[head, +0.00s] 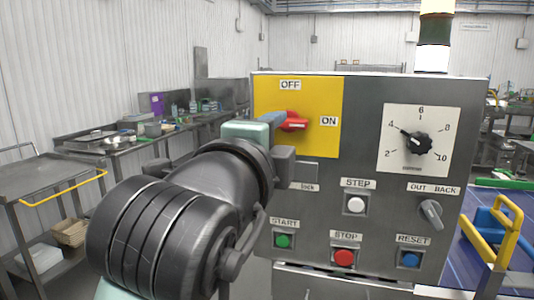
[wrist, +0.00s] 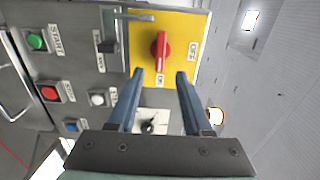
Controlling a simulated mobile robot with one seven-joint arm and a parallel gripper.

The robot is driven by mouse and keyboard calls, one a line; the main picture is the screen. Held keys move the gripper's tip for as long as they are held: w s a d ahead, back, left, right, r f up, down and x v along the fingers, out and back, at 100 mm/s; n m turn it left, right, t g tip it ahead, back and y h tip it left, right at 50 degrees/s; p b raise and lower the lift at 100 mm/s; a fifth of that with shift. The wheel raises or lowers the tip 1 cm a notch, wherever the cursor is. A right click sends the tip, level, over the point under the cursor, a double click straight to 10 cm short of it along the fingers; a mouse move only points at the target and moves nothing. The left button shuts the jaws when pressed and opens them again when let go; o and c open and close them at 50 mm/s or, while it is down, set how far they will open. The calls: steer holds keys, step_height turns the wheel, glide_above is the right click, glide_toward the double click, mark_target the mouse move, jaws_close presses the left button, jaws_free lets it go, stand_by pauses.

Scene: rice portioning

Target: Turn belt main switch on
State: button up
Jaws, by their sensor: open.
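The belt main switch is a red rotary knob (head: 293,122) on a yellow plate (head: 330,90) at the upper left of the grey control panel. OFF is printed above it and ON to its right. Its handle lies sideways, with one end toward ON. In the wrist view, which is turned, the red knob (wrist: 160,50) points down toward the ON label. My gripper (wrist: 160,73) is open, its two blue fingers apart with the knob's ON end in line between them. No contact shows. In the head view my gripper (head: 270,122) overlaps the plate's left-lower part and hides some of it.
The panel also carries a numbered dial (head: 420,143), a white STEP button (head: 355,204), green START (head: 283,241), red STOP (head: 344,257) and blue RESET (head: 410,260) buttons, and an OUT/BACK selector (head: 432,213). A metal cart (head: 45,180) stands at the left.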

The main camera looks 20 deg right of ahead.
steer(key=shift+v, duration=2.25)
steer(key=s+a+r+n+t+y+p, duration=0.4)
steer(key=r+n, duration=0.5)
steer(key=n, duration=0.3)
steer(key=s+a+r+n+t+y+p, duration=0.5)
steer(key=r+n, duration=0.5)
steer(key=n, duration=0.3)
steer(key=a+t+y, duration=0.1)
steer(key=a+t, duration=0.1)
steer(key=t, duration=0.1)
steer(key=shift+s+a+r, duration=0.2)
steer(key=shift+a+r, duration=0.05)
steer(key=shift+a, duration=0.05)
